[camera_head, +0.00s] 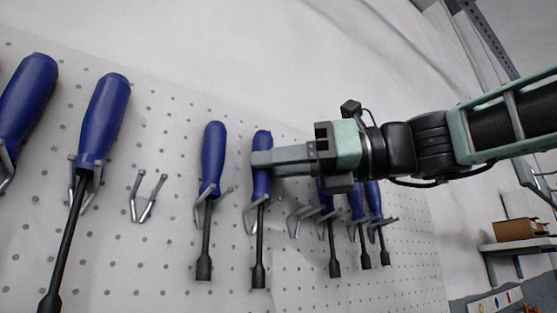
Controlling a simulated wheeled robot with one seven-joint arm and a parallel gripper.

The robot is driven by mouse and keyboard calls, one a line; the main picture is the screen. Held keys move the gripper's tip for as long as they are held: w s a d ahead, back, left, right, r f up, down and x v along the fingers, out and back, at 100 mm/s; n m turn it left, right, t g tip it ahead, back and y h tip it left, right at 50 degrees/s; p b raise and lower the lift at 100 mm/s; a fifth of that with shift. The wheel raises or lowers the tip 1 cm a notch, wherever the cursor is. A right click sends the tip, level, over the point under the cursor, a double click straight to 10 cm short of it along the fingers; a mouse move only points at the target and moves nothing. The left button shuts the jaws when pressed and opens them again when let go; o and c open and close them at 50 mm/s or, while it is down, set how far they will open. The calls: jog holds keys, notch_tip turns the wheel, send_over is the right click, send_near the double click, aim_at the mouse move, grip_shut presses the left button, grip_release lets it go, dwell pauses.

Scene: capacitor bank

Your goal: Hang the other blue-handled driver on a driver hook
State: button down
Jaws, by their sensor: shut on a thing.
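My gripper (264,159) reaches in from the right and is shut on the blue handle of a driver (262,140). This driver is upright, its dark shaft (260,245) pointing down. It is at a two-pronged driver hook (250,219); one prong shows left of the shaft and one beside it. I cannot tell whether the handle rests on the prongs. Another blue-handled driver (213,150) hangs in the hook just to the left. Two more blue-handled drivers (104,115) (28,95) hang further left.
An empty hook (147,198) is on the white pegboard (150,265) at left. Another hook (297,219), seemingly empty, is right of the held driver. Several blue-handled drivers (357,205) hang close together below my gripper. A shelf with a brown box (518,230) stands far right.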

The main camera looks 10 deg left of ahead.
jog(key=shift+w+f, duration=0.2)
jog(key=shift+f, duration=0.05)
